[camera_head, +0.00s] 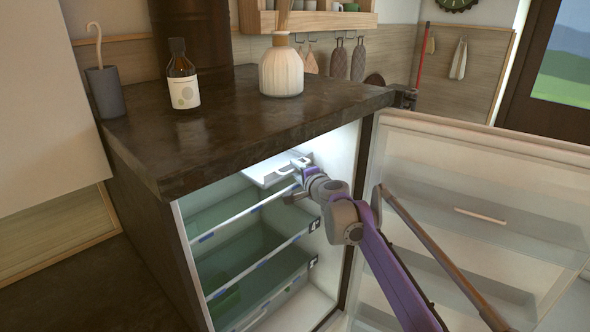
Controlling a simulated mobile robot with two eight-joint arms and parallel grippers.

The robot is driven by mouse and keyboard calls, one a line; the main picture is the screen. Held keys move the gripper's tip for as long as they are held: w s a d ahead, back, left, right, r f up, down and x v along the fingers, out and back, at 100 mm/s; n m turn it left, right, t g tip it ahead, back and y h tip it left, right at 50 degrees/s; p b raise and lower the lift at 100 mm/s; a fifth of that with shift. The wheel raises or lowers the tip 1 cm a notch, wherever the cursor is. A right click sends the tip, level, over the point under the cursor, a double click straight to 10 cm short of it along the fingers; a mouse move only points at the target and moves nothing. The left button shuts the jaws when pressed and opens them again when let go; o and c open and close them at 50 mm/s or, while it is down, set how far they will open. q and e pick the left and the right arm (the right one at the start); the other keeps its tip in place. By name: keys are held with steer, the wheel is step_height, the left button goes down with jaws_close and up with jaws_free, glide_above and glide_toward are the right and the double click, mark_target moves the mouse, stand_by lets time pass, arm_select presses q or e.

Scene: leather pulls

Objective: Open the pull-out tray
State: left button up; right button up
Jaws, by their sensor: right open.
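The pull-out tray, which I take to be the white one (265,176), sits high inside the open fridge, just under the dark counter. My right gripper (298,167) is at the tray's front right, inside the fridge opening. It is open, with its fingers at or very near the tray's front edge. I cannot tell whether they touch it, and the wrist hides part of the tray's right side. My left gripper is not in view.
The fridge door (480,200) stands open at the right, beside my right arm. On the counter (225,130) stand a brown bottle (183,85), a white vase (281,72) and a grey cup (105,92).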

steer(key=shift+x, duration=0.75)
jaws_close()
steer(key=shift+s, duration=0.2)
stand_by(0.8)
